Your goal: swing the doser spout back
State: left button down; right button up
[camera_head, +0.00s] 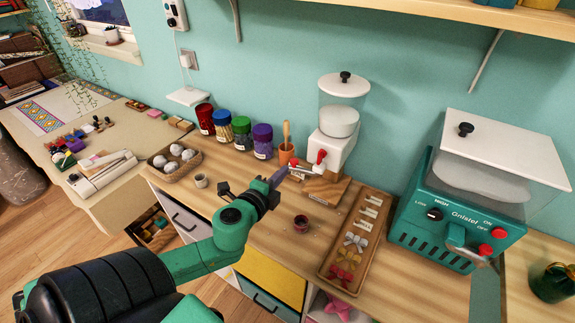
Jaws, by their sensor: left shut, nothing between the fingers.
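The doser (333,148) is a white block on a wooden base, with a clear hopper and a white lid with a black knob. A red knob (321,156) is on its front. A small white spout-like part (306,168) with a red end points left from its lower front. My left gripper (283,175) is shut and empty, its purple-grey fingertips just left of that part and close to it. I cannot tell whether they touch. The join between spout and body is too small to make out. My right gripper is out of view.
A teal machine (430,229) with a clear hopper stands right. A wooden tray (333,268) with bows and small cards lies in front. Several coloured jars (241,133) and a wooden cup (286,152) stand left of the doser. A small dark-red cup (301,224) stands near the counter's front.

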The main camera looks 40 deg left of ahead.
aim_at(293, 164)
pick_arm(q)
jog(key=shift+x, duration=1.75)
jog(key=shift+w+a+p, duration=0.35)
jog(key=shift+w+a, duration=0.35)
jog(key=shift+w, duration=0.15)
